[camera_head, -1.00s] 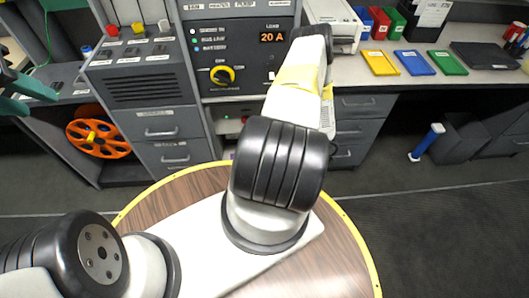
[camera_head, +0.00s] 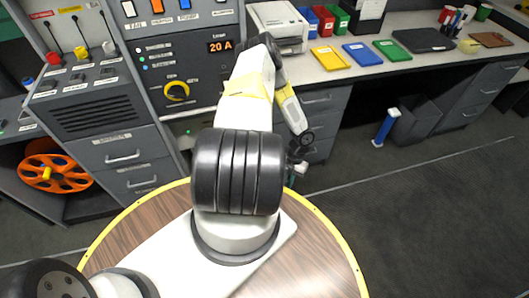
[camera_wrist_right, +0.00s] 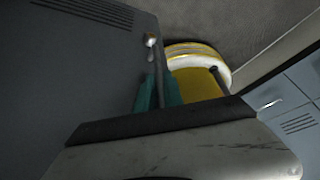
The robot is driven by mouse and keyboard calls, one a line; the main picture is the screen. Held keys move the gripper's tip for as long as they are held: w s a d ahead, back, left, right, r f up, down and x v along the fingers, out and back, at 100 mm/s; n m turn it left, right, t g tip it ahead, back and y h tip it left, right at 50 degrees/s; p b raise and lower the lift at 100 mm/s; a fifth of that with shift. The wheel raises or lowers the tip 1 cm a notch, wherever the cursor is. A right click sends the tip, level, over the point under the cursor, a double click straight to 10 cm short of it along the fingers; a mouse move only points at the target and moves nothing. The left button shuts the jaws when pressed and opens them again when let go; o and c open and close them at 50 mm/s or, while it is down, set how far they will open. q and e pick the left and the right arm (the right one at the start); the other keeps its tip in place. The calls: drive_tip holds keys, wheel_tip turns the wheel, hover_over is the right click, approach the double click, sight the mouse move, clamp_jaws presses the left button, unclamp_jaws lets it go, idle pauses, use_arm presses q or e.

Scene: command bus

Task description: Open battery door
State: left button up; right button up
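In the right wrist view a large dark grey panel (camera_wrist_right: 85,75) with vent slots fills the left side. I cannot tell for sure that it is the battery door. A small silver fitting (camera_wrist_right: 151,41) sits near its edge. My right gripper (camera_wrist_right: 159,92) shows two teal fingers, one on each side of a thin grey edge at the panel's border. I cannot tell whether they press on it. In the head view my right arm reaches forward to the console (camera_head: 170,55), and its wrist hangs low before the drawers; the fingertips are too small to make out. My left gripper is out of view.
A counter (camera_head: 335,78) on the right carries a printer (camera_head: 278,25) and coloured trays (camera_head: 362,53). Drawers (camera_head: 123,157) and an orange reel (camera_head: 55,172) are at the left. A blue cylinder (camera_head: 386,127) stands on the floor, which is open at the right.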

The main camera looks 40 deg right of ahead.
drive_tip(key=shift+o, duration=0.6)
drive_tip(key=shift+s, duration=0.1)
drive_tip(key=shift+d+r, duration=0.1)
drive_tip(key=shift+r, duration=0.15)
drive_tip(key=v, duration=0.7)
